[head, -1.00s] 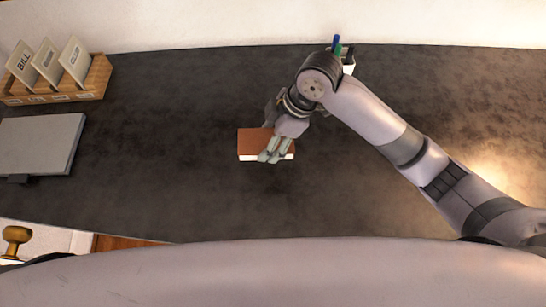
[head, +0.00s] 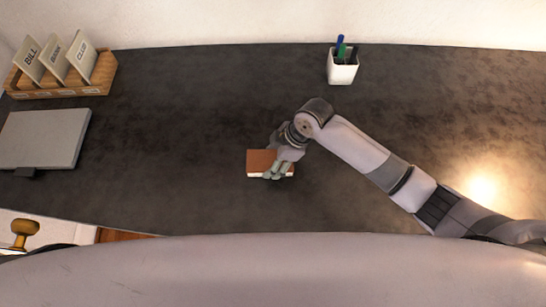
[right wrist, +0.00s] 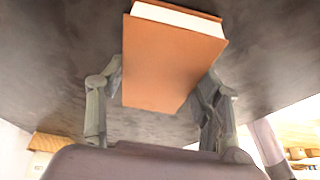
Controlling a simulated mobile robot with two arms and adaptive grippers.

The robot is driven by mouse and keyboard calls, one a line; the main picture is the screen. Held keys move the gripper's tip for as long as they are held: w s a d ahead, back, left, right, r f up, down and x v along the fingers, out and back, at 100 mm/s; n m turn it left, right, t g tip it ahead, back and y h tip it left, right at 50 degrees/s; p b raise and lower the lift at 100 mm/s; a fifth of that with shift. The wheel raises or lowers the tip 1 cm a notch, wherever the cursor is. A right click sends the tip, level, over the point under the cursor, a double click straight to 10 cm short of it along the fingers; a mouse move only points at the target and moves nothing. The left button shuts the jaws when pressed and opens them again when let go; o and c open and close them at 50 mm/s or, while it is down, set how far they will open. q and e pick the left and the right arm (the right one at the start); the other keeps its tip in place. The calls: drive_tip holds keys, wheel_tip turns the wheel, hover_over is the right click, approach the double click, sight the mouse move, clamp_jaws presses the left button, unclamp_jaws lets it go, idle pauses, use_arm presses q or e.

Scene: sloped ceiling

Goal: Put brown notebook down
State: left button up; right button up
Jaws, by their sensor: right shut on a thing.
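The brown notebook (head: 262,160) is a small thick book with a brown cover and white page edges, near the middle of the dark desk in the head view. My right gripper (head: 278,172) is shut on it at its right part. In the right wrist view the notebook (right wrist: 170,60) sits between the two fingers of the gripper (right wrist: 160,90), its pages toward the top. I cannot tell whether the notebook touches the desk (head: 180,130). My left gripper is not in view.
A white pen cup (head: 342,68) stands at the back of the desk. A wooden card holder (head: 62,85) and a grey flat laptop-like object (head: 42,138) are at the left. The desk around the notebook is clear.

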drive_tip(key=shift+f, duration=0.15)
drive_tip(key=o, duration=1.3)
drive_tip(key=b+v, duration=0.1)
drive_tip(key=v, duration=1.1)
